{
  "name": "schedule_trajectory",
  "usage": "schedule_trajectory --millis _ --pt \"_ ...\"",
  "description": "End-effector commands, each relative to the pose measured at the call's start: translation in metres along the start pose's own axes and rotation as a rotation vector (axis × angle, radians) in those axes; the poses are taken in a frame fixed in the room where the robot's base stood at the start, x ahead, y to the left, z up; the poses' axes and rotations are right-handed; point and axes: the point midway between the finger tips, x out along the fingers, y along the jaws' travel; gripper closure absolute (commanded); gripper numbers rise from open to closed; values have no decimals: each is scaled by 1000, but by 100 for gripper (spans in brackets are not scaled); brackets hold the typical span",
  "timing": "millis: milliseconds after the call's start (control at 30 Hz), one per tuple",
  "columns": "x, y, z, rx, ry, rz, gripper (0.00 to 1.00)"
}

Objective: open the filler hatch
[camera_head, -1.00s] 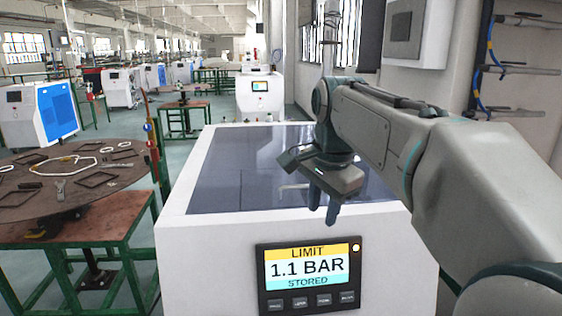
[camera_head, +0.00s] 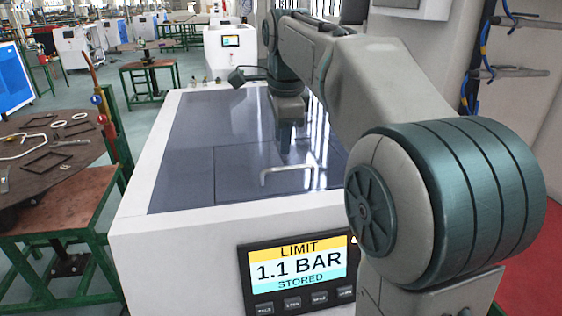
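The gas generator is a white cabinet (camera_head: 180,255) with a dark, glossy top. A seam in the top outlines a hatch panel (camera_head: 235,180), which lies flat and level with the top around it. A pale bar handle (camera_head: 287,170) stands on the panel. My gripper (camera_head: 286,150) points down over the top, just behind the handle in the picture. Its fingers overlap each other in this view, so their gap does not show. I cannot tell whether they touch the panel.
A display panel (camera_head: 297,268) on the cabinet's front reads "LIMIT 1.1 BAR STORED". A round table (camera_head: 75,178) with frames and rings, and a green-legged bench (camera_head: 60,215), stand at the left. Pipes and a blue hose (camera_head: 468,75) are on the right wall.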

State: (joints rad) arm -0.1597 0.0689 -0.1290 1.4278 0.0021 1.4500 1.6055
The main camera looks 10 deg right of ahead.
Motion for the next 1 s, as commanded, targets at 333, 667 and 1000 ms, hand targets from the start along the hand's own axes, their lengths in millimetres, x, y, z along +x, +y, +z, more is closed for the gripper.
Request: schedule_trajectory --millis 333,667,1000 --pt "60 0 0 -1 0 2 67" --pt "71 0 0 -1 0 -1 67" --pt "70 0 0 -1 0 -1 100"
